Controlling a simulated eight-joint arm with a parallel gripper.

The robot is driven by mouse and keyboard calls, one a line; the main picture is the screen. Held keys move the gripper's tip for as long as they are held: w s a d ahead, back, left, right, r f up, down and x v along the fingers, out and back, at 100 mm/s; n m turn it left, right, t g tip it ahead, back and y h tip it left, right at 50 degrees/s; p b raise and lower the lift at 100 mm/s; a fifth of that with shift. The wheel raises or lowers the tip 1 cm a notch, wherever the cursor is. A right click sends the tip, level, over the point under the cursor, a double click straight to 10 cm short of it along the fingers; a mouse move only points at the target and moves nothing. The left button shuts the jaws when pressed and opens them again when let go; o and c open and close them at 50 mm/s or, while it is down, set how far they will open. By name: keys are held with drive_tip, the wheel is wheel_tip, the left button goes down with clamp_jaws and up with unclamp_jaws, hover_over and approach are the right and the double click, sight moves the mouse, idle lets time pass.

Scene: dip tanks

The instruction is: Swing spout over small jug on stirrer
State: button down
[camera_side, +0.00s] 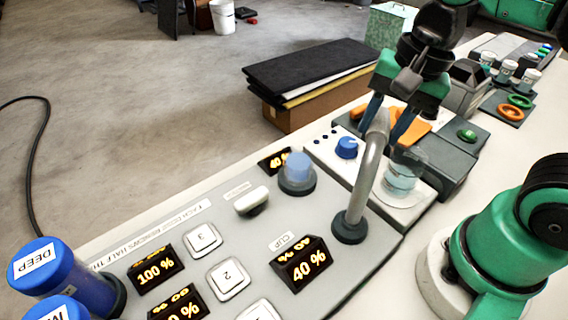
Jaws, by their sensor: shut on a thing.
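The grey curved spout (365,190) rises from a dark round base on the control panel and leans up and to the right. My gripper (382,132) is shut on its upper part, with one blue finger on each side. The spout's outlet is mostly hidden by the gripper, so I cannot tell whether it is over the jug. The small clear jug (401,178) holds pale blue liquid. It stands upright on the white stirrer (422,197), just right of the spout in the picture. The stirrer has a blue knob (346,147).
The panel (210,205) carries a lit cup display (302,264), several buttons, a white switch (251,201) and a translucent blue knob (297,172). Blue cylinders (62,272) stand at the lower left. Orange parts (410,127) and a grey block lie behind the jug.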

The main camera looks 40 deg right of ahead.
drive_tip(key=shift+s+d+m, duration=0.2)
drive_tip(key=shift+s+m, duration=0.5)
drive_tip(key=shift+m, duration=0.7)
drive_tip(key=shift+c, duration=2.4)
unclamp_jaws()
drive_tip(key=r, duration=0.2)
drive_tip(key=s+r, duration=0.1)
drive_tip(key=r, duration=0.2)
drive_tip(key=shift+s+d+r, duration=0.1)
drive_tip(key=shift+d+r, duration=0.05)
drive_tip(key=shift+r, duration=0.1)
